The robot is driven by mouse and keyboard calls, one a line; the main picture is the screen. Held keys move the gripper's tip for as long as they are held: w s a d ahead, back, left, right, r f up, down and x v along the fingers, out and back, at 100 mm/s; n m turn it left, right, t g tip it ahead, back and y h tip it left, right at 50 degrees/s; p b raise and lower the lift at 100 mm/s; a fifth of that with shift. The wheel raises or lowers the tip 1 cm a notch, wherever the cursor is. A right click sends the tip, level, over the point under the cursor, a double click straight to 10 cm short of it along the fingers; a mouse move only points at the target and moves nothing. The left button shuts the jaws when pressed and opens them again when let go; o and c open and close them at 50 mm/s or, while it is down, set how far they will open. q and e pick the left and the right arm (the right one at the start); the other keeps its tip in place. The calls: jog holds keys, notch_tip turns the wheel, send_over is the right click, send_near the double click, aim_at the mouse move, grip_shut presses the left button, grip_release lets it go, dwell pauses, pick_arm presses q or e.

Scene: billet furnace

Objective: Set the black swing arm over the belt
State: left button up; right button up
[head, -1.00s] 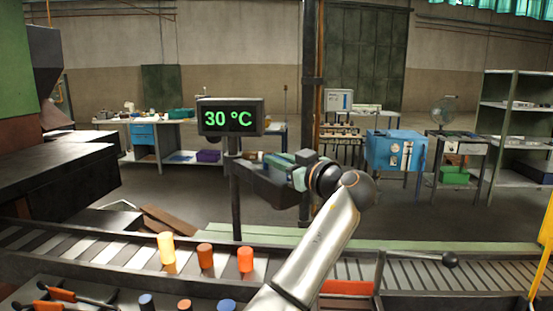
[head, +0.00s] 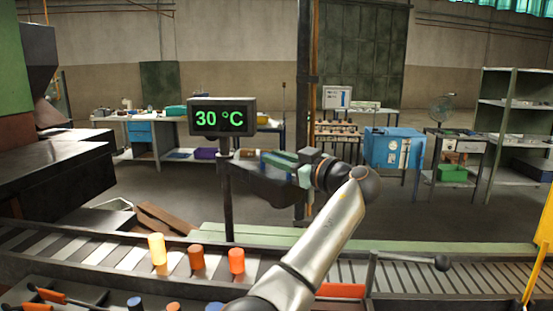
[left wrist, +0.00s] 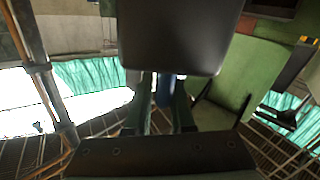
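The black swing arm (head: 408,258) is a thin bar with a ball knob, lying to the right at the belt's far side. Its knob end points right. The belt (head: 345,270) is a roller conveyor across the front, carrying a yellow billet (head: 157,249), a brown-orange billet (head: 196,257) and an orange billet (head: 236,260). My left gripper (head: 265,168) is above and beyond the belt, pointing left near the display post, apart from the swing arm. In the left wrist view its fingers (left wrist: 160,115) stand apart; a blue shape shows between them, unclear whether held. My right gripper is not visible.
A display (head: 222,117) reading 30 °C stands on a post behind the belt. The dark furnace body (head: 55,165) is at left. A yellow post (head: 540,245) stands at far right. Blue and orange-brown pieces lie at the bottom front.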

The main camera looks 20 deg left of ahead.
pick_arm(q)
jog(key=o, duration=0.4)
jog(key=shift+w+f, duration=0.1)
jog(key=shift+w, duration=0.05)
jog(key=shift+d, duration=0.1)
jog(key=shift+s+d, duration=0.2)
jog(key=shift+d, duration=0.05)
jog(key=shift+b+v, duration=1.5)
jog(key=shift+v, duration=4.4)
